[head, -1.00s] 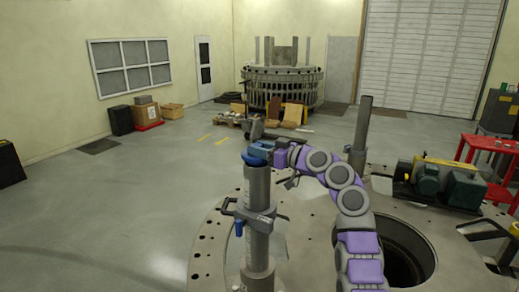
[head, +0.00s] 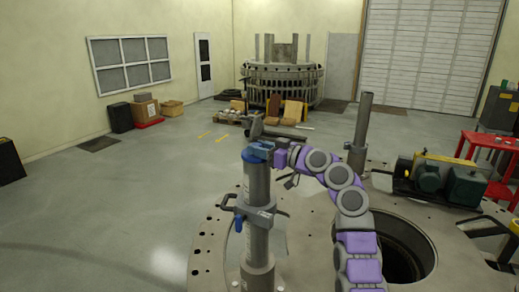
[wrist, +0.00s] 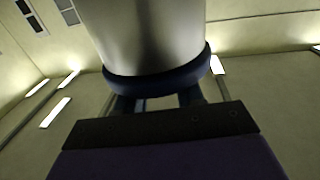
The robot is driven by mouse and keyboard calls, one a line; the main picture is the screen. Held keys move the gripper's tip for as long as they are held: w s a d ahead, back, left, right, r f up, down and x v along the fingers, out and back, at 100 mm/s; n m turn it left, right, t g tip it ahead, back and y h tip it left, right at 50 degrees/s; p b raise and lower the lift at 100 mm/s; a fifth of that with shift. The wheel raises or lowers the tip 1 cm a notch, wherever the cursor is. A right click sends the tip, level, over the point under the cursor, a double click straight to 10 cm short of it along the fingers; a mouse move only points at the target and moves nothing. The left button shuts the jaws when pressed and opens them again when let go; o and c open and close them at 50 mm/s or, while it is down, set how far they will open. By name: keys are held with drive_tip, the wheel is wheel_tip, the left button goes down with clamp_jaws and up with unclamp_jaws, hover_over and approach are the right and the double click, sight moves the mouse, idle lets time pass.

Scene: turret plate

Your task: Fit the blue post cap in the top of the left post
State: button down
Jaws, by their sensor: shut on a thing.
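The left post (head: 256,187) is a grey upright cylinder in the middle of the head view. The blue post cap (head: 253,156) is at its top end. In the wrist view the cap shows as a dark blue band (wrist: 160,82) around the end of the grey post (wrist: 150,38). My gripper (head: 264,147) is at the cap, shut on it, coming from the right. In the wrist view its fingers (wrist: 160,102) meet the band. Whether the cap is fully seated cannot be told.
A clamp with a handle (head: 256,212) sits around the post below the cap. The post stands on a round plate (head: 208,250) with a large hole (head: 405,262). Another post (head: 361,130) stands behind to the right, near a green motor (head: 465,187).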

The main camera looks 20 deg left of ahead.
drive_tip(key=shift+r, duration=0.25)
drive_tip(key=shift+r+p, duration=0.4)
drive_tip(key=shift+p, duration=0.05)
drive_tip(key=shift+r+p, duration=0.25)
drive_tip(key=shift+p, duration=0.15)
idle(0.6)
drive_tip(key=shift+f+b, duration=0.45)
drive_tip(key=shift+f, duration=0.55)
idle(0.5)
drive_tip(key=c, duration=1)
unclamp_jaws()
drive_tip(key=shift+s+d+f+b, duration=0.15)
drive_tip(key=shift+d+b, duration=0.3)
drive_tip(key=shift+d, duration=0.45)
drive_tip(key=shift+s+d+b, duration=0.3)
drive_tip(key=shift+d+b, duration=0.05)
drive_tip(key=shift+d, duration=1.15)
drive_tip(key=shift+s+d+b, duration=0.3)
drive_tip(key=shift+d+b, duration=0.1)
drive_tip(key=shift+d, duration=1.15)
drive_tip(key=shift+s+d+b, duration=0.3)
drive_tip(key=shift+d+b, duration=0.05)
drive_tip(key=shift+d, duration=1.15)
